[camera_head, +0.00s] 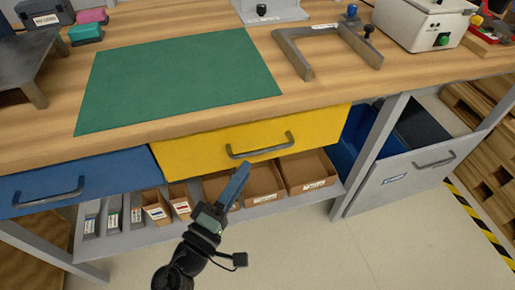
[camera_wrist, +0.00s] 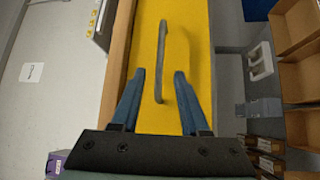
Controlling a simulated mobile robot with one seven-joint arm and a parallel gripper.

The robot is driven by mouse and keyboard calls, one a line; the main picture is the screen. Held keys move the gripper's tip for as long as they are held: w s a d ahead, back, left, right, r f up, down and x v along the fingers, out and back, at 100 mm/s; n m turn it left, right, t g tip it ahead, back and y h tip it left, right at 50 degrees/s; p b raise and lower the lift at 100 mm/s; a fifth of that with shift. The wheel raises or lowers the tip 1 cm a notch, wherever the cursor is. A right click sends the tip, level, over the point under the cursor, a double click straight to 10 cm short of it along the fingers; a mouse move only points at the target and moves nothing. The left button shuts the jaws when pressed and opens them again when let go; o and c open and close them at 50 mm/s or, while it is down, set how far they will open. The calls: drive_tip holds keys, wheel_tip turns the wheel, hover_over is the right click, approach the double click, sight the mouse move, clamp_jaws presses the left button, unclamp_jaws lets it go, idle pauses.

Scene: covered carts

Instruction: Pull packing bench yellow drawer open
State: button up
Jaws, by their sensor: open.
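The yellow drawer (camera_head: 252,140) is set under the bench top, with its front flush beside the blue drawer. Its dark grey bar handle (camera_head: 260,147) runs across the front. In the wrist view the yellow drawer front (camera_wrist: 150,30) fills the middle, and the handle (camera_wrist: 160,60) appears upright. My gripper (camera_head: 240,178) is just below and in front of the handle in the head view. In the wrist view my gripper (camera_wrist: 158,75) has its two blue fingers apart, with the near end of the handle between the tips. I cannot tell whether they touch it.
The blue drawer (camera_head: 75,182) with its own handle is at left. A shelf with cardboard bins (camera_head: 262,183) lies below. A grey cabinet drawer (camera_head: 405,172) stands at right. The wooden bench top (camera_head: 180,125) carries a green mat (camera_head: 178,78). Floor in front is clear.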

sight(257, 150)
drive_tip(key=x, duration=0.7)
drive_tip(key=shift+d, duration=0.1)
clamp_jaws()
idle(1.2)
